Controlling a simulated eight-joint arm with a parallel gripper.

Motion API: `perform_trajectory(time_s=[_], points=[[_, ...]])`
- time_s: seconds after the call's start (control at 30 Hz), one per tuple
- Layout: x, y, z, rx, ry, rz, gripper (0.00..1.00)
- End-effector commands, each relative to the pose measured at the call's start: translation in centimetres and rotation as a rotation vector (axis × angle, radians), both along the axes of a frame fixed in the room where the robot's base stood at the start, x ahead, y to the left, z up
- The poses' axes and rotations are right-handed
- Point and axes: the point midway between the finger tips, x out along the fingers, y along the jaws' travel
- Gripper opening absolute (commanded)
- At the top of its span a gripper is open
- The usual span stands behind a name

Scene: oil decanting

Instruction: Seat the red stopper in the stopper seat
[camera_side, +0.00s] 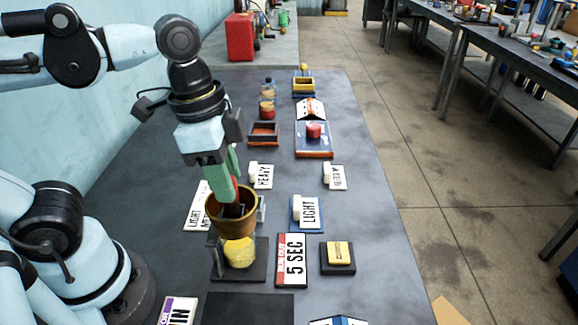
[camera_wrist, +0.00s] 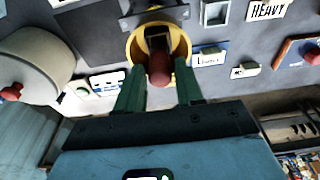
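The red stopper (camera_wrist: 158,70) is a rounded red knob between the two green fingers of my gripper (camera_wrist: 160,78) in the wrist view. A small gap seems to show on its right side, so I cannot tell whether the fingers grip it. In the side view my gripper (camera_side: 232,178) points down into a brass-coloured funnel (camera_side: 230,222), with a little red (camera_side: 236,190) beside a green finger and a dark piece inside the bowl. The funnel's yellow rim (camera_wrist: 133,44) rings a dark square opening in the wrist view. I cannot make out the stopper seat for certain; the funnel's throat is partly hidden.
A clear vessel with yellow contents (camera_side: 239,252) stands below the funnel. A "5 SEC" card (camera_side: 291,260) and a yellow block on a dark pad (camera_side: 338,255) lie to its right. The table's right strip is clear.

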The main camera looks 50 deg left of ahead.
Motion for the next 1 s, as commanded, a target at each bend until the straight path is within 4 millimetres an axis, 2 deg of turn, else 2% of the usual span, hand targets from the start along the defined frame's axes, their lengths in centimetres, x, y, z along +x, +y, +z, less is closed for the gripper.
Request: perform_trajectory(time_s=[0.4, 0.67, 0.77, 1.0], points=[[-0.7, 0.7, 6.4, 0.0, 0.0, 0.002, 0.37], [-0.9, 0.9, 8.4, -0.001, -0.002, 0.004, 0.37], [-0.1, 1.3, 7.6, -0.007, -0.028, 0.057, 0.37], [4.4, 4.2, 1.5, -0.074, -0.226, 0.417, 0.37]])
